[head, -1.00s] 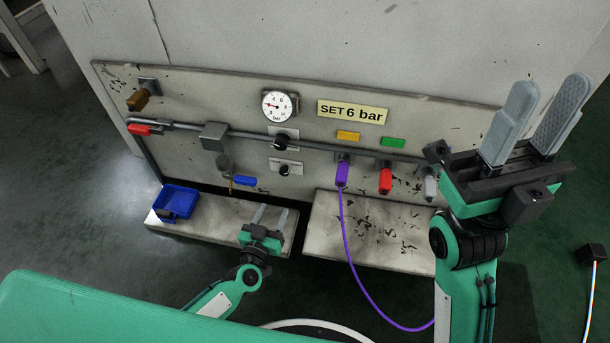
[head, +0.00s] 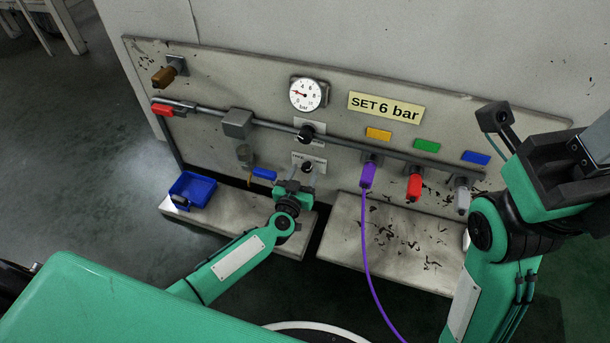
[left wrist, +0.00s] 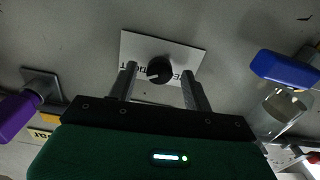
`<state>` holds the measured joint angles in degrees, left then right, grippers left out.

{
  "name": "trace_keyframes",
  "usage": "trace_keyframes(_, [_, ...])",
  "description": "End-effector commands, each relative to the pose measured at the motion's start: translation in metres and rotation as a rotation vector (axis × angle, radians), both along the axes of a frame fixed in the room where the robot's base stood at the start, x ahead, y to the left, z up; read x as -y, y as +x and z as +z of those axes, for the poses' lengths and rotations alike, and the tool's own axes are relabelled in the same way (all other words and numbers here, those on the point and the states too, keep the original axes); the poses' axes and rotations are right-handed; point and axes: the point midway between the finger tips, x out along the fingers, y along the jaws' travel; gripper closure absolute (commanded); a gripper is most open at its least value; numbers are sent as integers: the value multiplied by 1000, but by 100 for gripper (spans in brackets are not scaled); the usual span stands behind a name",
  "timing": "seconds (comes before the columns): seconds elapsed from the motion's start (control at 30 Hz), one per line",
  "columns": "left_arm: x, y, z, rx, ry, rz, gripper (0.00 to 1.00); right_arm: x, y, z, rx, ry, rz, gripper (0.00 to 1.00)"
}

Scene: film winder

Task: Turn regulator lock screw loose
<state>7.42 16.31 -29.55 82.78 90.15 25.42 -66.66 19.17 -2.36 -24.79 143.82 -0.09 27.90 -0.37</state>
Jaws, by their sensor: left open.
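A small black knob (head: 307,167) sits low on the panel, on a white label plate, below a larger black knob (head: 306,134). The small knob (left wrist: 159,70) also shows in the left wrist view, with a pale pointer mark; its label is partly hidden. My left gripper (head: 298,180) is open in front of the small knob. In the left wrist view its fingers (left wrist: 157,80) stand on either side of the knob, with gaps and no clear contact. My right gripper (head: 590,150) is at the right edge, its fingertips cut off.
A round gauge (head: 308,94) and a "SET 6 bar" sign (head: 385,106) are above. A purple plug (head: 367,174) with hose, a red plug (head: 414,186) and a grey plug (head: 462,197) are right. A blue tray (head: 192,190) and a glass bowl (head: 244,154) are left.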

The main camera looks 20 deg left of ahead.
Motion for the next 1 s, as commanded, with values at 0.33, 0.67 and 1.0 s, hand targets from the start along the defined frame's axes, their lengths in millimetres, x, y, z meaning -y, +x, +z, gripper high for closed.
trace_keyframes(0.33, [1, 13, 1, 0, -1, -1, 50, 1, 0, 2, 6, 8, 2, 64])
trace_keyframes(0.67, [1, 13, 1, 0, -1, 0, 89, 1, -1, 2, 6, 8, 2, 64])
trace_keyframes(1.0, [1, 13, 1, -2, -34, 1, 94, 2, -1, 4, 10, 10, 2, 64])
